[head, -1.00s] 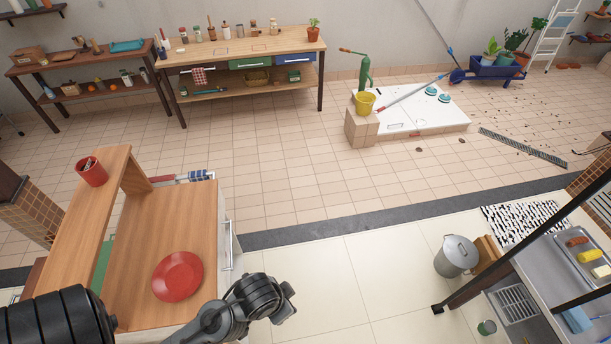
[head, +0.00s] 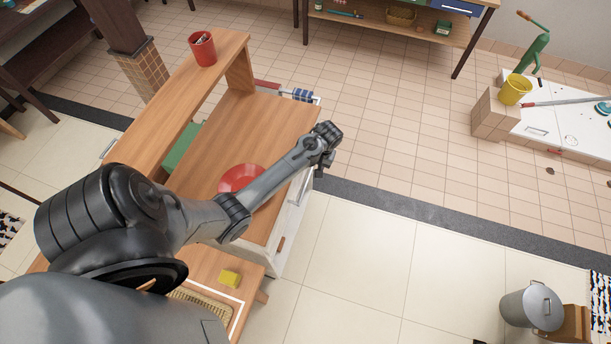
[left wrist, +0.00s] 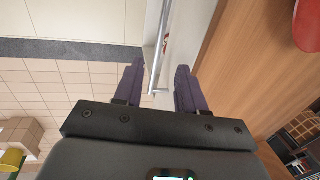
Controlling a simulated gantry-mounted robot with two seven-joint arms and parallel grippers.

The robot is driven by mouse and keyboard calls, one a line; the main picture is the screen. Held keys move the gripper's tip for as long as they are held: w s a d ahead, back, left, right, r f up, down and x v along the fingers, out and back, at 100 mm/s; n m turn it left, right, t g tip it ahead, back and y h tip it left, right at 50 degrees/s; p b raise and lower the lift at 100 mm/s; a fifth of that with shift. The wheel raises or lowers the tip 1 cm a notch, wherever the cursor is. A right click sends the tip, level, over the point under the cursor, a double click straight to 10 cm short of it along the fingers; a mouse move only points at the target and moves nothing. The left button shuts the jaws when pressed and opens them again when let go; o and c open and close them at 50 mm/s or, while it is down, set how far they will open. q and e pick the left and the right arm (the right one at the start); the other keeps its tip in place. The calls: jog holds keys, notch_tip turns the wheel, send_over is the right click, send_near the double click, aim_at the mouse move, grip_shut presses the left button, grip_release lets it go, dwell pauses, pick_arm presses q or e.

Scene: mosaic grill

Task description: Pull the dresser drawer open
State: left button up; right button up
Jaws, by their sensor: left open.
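The dresser has a wooden top (head: 262,122) and a white drawer front (head: 291,218), which faces right in the head view. My left arm reaches across the top, and my left gripper (head: 324,160) is just beyond the front edge. In the left wrist view, my left gripper (left wrist: 158,82) is open. The drawer looks closed. My right gripper is not in view.
A red plate (head: 240,178) lies on the dresser top under my forearm. A red cup (head: 202,48) stands on the raised shelf (head: 180,105). A yellow block (head: 230,279) sits on a low wooden table. The tiled floor before the drawer front is clear.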

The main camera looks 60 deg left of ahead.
aim_at(308, 179)
pick_arm(q)
jog(key=f, duration=0.3)
jog(key=s+f, duration=0.1)
jog(key=f, duration=0.2)
jog(key=a+f+b, duration=0.1)
jog(key=f, duration=0.2)
jog(key=shift+s+a, duration=0.1)
jog(key=shift+s, duration=0.05)
grip_shut()
